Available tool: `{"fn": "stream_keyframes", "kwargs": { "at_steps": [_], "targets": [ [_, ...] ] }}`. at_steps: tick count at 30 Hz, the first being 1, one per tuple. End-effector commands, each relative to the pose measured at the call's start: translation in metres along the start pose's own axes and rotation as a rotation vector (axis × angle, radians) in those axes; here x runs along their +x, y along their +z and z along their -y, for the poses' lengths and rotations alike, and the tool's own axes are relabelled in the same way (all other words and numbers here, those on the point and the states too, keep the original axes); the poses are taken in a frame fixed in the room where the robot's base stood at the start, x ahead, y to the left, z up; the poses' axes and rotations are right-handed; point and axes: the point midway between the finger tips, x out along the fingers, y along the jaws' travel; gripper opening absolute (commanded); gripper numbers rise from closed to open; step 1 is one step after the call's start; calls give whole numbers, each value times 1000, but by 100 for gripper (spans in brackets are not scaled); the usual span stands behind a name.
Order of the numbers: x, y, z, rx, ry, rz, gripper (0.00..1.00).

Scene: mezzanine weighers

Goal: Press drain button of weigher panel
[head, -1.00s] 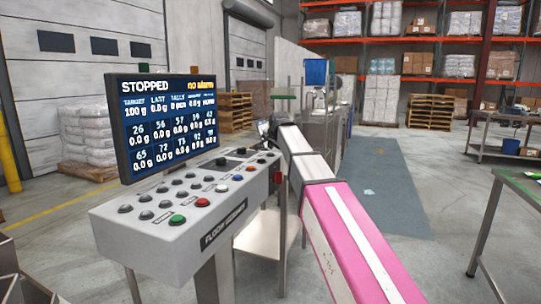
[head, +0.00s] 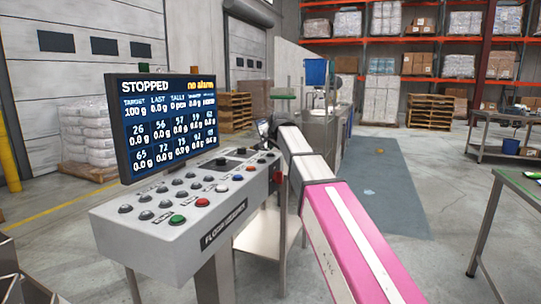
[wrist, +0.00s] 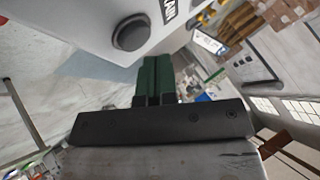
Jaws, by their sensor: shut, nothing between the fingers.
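The weigher panel (head: 140,228) is a light grey console at the left of the head view. Its top carries several dark buttons, plus green (head: 177,219), red (head: 202,202), white (head: 222,188) and blue (head: 237,178) ones. Labels are too small to read, so I cannot tell which is the drain button. My gripper (wrist: 156,60) is shut and empty, with green fingers. In the wrist view its tips are just below a dark round button (wrist: 130,35) on a pale face; contact is not clear. In the head view my gripper is mostly hidden beyond my arm, at the panel's far right end.
The screen (head: 165,125) above the panel reads STOPPED and no alarm. A metal table (head: 515,130) and a green-topped table (head: 525,190) stand at the right. Pallets and racks are at the back.

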Motion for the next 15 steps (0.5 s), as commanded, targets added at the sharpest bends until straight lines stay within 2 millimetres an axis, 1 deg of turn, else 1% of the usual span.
{"fn": "stream_keyframes", "kwargs": {
  "at_steps": [7, 15],
  "targets": [
    [5, 4, -4, 0, 0, 0, 0],
    [5, 4, -4, 0, 0, 0, 0]
  ]
}}
